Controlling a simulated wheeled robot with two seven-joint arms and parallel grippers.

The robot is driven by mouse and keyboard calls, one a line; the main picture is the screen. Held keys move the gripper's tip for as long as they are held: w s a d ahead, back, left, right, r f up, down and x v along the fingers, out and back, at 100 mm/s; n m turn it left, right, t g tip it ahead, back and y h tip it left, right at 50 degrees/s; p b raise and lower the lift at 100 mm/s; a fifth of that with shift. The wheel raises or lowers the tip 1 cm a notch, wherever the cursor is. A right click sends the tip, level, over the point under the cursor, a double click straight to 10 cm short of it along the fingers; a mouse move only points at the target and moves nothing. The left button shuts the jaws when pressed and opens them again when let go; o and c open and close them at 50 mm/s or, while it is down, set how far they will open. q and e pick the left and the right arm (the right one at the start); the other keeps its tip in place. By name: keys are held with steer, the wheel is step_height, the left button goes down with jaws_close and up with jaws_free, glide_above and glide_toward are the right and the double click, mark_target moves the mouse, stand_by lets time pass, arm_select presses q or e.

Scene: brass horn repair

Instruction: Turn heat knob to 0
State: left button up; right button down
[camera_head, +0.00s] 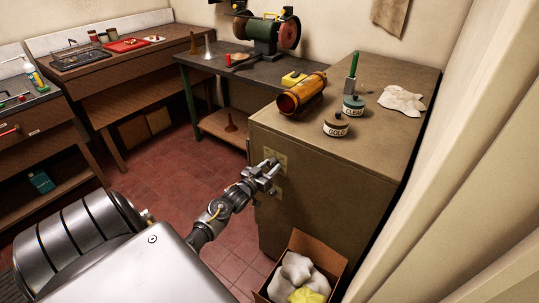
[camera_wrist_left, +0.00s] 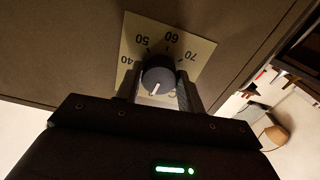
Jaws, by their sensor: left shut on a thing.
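The heat knob (camera_wrist_left: 158,76) is a dark round knob with a white pointer line on a pale dial plate (camera_wrist_left: 198,48) marked 40, 50, 60 and 70. Its white line points toward the bottom of the left wrist view, away from those numbers. My left gripper (camera_wrist_left: 160,88) has one finger on each side of the knob and is shut on it. In the head view my left gripper (camera_head: 269,172) is at the front of the brown cabinet (camera_head: 335,190), against the pale plates, and hides the knob. My right gripper is in neither view.
A cardboard box (camera_head: 334,264) with rags stands on the floor by the cabinet. A brass cylinder (camera_head: 302,94), labelled jars (camera_head: 336,127) and a cloth (camera_head: 402,100) are on the cabinet top. A bench with a grinder (camera_head: 266,32) stands behind. The red floor at left is open.

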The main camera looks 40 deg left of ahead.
arm_select(q)
steer(key=shift+n, duration=0.6)
steer(key=o, duration=1)
steer(key=s, duration=0.3)
steer(key=s+d, duration=0.1)
steer(key=s, duration=0.3)
steer(key=s+b, duration=0.1)
steer(key=s, duration=0.2)
steer(key=shift+s+d, duration=0.15)
steer(key=shift+s, duration=0.25)
